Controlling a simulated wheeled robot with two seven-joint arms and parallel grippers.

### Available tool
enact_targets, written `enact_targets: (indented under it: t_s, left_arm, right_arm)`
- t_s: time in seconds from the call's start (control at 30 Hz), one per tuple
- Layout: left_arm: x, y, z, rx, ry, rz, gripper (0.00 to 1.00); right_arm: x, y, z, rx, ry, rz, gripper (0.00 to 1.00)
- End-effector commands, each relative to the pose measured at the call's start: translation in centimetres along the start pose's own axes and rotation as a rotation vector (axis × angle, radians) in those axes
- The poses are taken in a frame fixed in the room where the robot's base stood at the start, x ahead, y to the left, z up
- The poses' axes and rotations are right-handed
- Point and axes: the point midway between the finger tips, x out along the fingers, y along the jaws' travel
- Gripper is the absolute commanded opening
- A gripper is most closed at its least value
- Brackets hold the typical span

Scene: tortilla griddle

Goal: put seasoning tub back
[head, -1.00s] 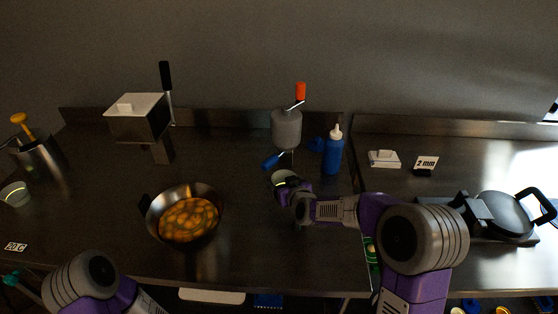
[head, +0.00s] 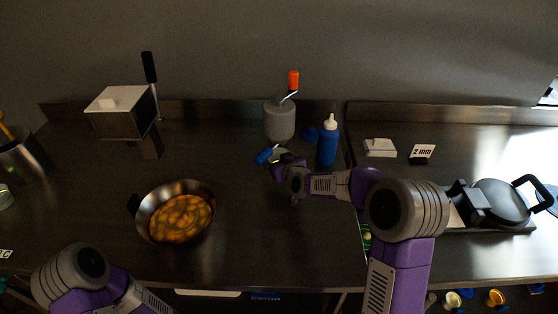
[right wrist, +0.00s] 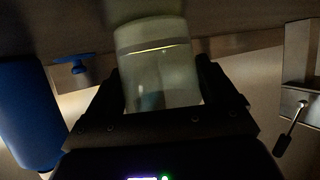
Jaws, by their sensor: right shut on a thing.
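The seasoning tub, a pale translucent cylinder with a thin bright line, is between my right gripper's fingers in the right wrist view (right wrist: 157,65). My right gripper (right wrist: 160,95) is shut on it. In the head view, my right gripper (head: 281,169) is just in front of the grey grinder, and only a small pale part of the tub (head: 286,157) shows beyond it. I cannot tell whether the tub touches the counter. My left arm comes in at the lower left, but its gripper is not in view.
A pan of food (head: 148,220) is at left, a black press (head: 499,201) at right. The counter between pan and gripper is clear.

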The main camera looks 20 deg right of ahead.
Motion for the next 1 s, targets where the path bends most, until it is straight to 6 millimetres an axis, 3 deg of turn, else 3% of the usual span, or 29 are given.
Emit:
enact_targets:
  t_s: [0.13, 0.47, 1.0]
  left_arm:
    - [0.1, 0.0, 0.0, 0.000, 0.000, 0.000, 0.53]
    - [-0.5, 0.2, 0.0, 0.000, 0.000, 0.000, 0.53]
    - [-1.5, 0.6, 0.1, 0.000, 0.000, 0.000, 0.53]
  right_arm:
    - [0.0, 0.0, 0.1, 0.000, 0.000, 0.000, 1.00]
    - [-0.2, 0.0, -0.4, 0.000, 0.000, 0.000, 1.00]
    - [-10.2, 0.0, -0.3, 0.000, 0.001, 0.001, 1.00]
